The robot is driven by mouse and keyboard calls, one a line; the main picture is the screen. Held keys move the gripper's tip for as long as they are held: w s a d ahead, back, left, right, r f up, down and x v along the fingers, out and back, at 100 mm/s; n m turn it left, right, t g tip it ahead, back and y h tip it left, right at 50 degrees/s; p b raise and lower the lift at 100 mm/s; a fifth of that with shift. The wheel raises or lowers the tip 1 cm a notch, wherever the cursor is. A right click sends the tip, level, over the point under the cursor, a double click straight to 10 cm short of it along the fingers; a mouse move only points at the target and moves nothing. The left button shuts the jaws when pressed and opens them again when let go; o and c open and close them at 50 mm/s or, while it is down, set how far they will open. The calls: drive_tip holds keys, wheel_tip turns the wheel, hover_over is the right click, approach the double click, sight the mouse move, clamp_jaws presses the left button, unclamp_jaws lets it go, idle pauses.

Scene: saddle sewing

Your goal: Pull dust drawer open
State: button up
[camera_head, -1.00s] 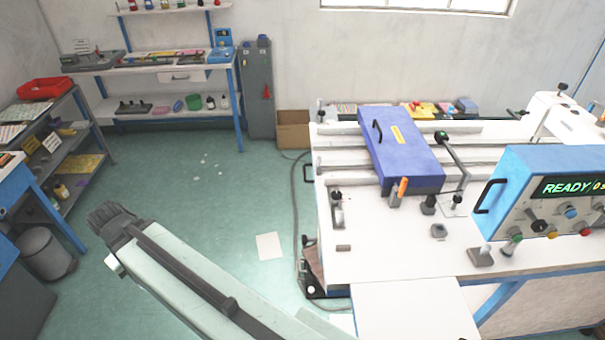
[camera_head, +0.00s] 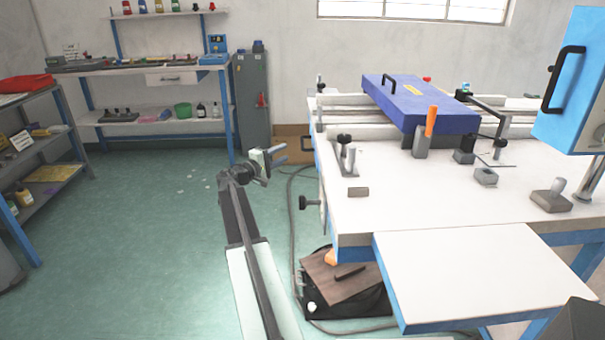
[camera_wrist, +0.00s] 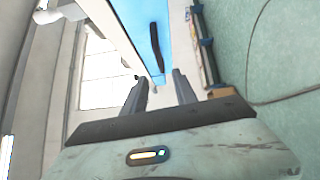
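My gripper (camera_head: 281,153) is raised over the floor, just left of the machine table's left end in the head view. In the wrist view my gripper (camera_wrist: 160,82) shows two separated fingers with nothing between them. A blue front panel with a black bar handle (camera_wrist: 156,47) lies ahead of the fingers; it looks like the dust drawer, though I cannot be sure. The fingers appear apart from the handle. The drawer front itself is hidden there.
The white machine table (camera_head: 390,215) fills the right, with a blue-purple block (camera_head: 415,105) on it. A black knob (camera_head: 304,202) sticks out from its left side. A pedal unit (camera_head: 343,285) and cable lie below. Green floor (camera_head: 140,240) is free to the left.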

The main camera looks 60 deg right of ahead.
sight(302, 142)
drive_tip(key=shift+n+h, duration=0.4)
drive_tip(key=shift+h, duration=0.1)
drive_tip(key=d, duration=0.3)
drive_tip(key=s+d, duration=0.1)
drive_tip(key=d, duration=0.3)
drive_tip(key=s+d, duration=0.1)
drive_tip(key=d, duration=0.3)
drive_tip(key=shift+s+r, duration=0.15)
drive_tip(key=shift+r, duration=0.05)
drive_tip(key=shift+a, duration=0.1)
clamp_jaws()
idle(0.4)
